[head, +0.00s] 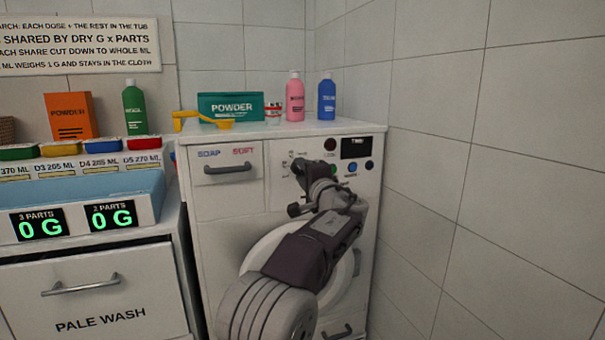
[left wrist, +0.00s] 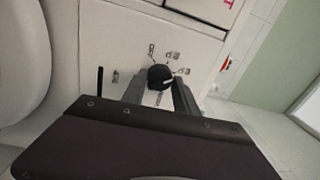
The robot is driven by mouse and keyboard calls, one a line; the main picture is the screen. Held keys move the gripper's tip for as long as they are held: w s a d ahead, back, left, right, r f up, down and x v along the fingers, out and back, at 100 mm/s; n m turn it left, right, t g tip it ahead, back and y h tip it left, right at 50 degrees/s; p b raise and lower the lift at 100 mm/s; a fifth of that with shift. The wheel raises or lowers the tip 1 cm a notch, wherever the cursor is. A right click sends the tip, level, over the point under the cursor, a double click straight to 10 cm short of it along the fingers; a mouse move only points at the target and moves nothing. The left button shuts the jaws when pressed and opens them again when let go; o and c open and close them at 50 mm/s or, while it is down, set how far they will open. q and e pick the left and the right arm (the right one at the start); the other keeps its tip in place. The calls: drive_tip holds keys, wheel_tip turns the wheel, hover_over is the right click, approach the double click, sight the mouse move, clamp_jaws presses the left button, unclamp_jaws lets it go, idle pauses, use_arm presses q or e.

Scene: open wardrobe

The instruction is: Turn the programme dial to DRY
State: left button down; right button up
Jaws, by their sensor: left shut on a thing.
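The programme dial (left wrist: 160,77) is a dark round knob with a light mark, on the white front panel of the washing machine (head: 228,200). In the head view my left gripper (head: 308,168) reaches the machine's upper panel and largely hides the dial. My right gripper is in neither view.
A dark display (head: 356,147) and small coloured buttons sit right of the dial. A drawer (head: 226,178) is to its left. On top stand a green powder box (head: 230,106), a pink bottle (head: 294,98) and a blue bottle (head: 326,98). A tiled wall (head: 440,130) closes the right side.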

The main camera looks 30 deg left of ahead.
use_arm(q)
drive_tip(key=m+p, duration=0.1)
drive_tip(key=m, duration=0.4)
drive_tip(key=shift+h, duration=0.3)
drive_tip(key=m+p, duration=0.1)
drive_tip(key=m, duration=0.3)
drive_tip(key=shift+m+t+p, duration=0.3)
drive_tip(key=shift+m+p, duration=0.1)
drive_tip(key=m+p, duration=0.2)
drive_tip(key=m, duration=0.2)
drive_tip(key=shift+r+m+h+p, duration=0.1)
drive_tip(key=shift+m+h+p, duration=0.3)
drive_tip(key=m+p, duration=0.3)
drive_tip(key=shift+s+m, duration=0.1)
drive_tip(key=shift+m, duration=0.2)
drive_tip(key=shift+r+m+g+p, duration=0.1)
drive_tip(key=shift+m+g+p, duration=0.4)
drive_tip(key=shift+m+p, duration=7.55)
drive_tip(key=shift+n+p, duration=0.75)
drive_tip(key=c, duration=1)
unclamp_jaws()
